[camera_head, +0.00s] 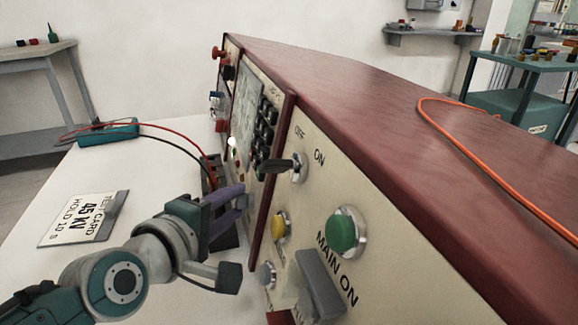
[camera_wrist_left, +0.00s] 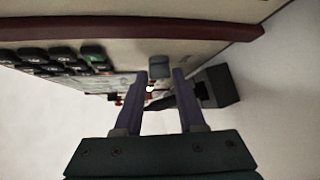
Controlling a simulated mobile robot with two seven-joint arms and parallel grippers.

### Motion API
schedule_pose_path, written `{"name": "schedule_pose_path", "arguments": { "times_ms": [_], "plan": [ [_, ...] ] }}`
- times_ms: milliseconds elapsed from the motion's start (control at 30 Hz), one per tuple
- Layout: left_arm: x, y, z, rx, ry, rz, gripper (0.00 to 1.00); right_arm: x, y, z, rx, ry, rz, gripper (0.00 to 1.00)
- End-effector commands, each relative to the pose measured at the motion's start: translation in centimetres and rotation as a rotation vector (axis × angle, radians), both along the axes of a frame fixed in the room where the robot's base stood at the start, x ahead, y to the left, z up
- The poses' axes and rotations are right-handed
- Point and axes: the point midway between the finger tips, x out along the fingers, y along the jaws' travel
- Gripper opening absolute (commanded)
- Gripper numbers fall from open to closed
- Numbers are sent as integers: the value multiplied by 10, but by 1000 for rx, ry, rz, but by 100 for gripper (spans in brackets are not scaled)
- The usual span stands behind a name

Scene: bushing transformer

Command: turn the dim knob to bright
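My left gripper (camera_head: 241,200) has purple fingers and reaches in close to the cream front panel (camera_head: 345,215) of a red-topped cabinet. In the left wrist view the left gripper (camera_wrist_left: 159,76) is open, its fingers apart on both sides of a small grey knob (camera_wrist_left: 159,66). The knob lies at the fingertips; I cannot tell whether they touch it. No dim or bright label is readable, so I cannot confirm which knob is the dim knob. My right gripper is not in view.
The panel has a black OFF/ON switch (camera_head: 279,165), a green button (camera_head: 345,231), a yellow button (camera_head: 279,226) and a grey block-like handle (camera_head: 320,285). A test card (camera_head: 84,219) and a teal device (camera_head: 107,132) with cables lie on the white tabletop.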

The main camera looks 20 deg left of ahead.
Motion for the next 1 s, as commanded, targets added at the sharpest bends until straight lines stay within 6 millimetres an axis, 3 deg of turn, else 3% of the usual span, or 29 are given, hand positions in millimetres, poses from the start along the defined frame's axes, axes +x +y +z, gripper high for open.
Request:
{"name": "schedule_pose_path", "arguments": {
  "times_ms": [200, 533, 1000],
  "plan": [
    [0, 0, 0, -1, 0, 0, 62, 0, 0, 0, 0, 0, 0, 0],
    [-7, 1, 4, -1, 0, 0, 62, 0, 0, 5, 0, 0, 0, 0],
    [-83, 7, 28, 0, 2, 0, 62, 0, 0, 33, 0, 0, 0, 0]
  ]
}}
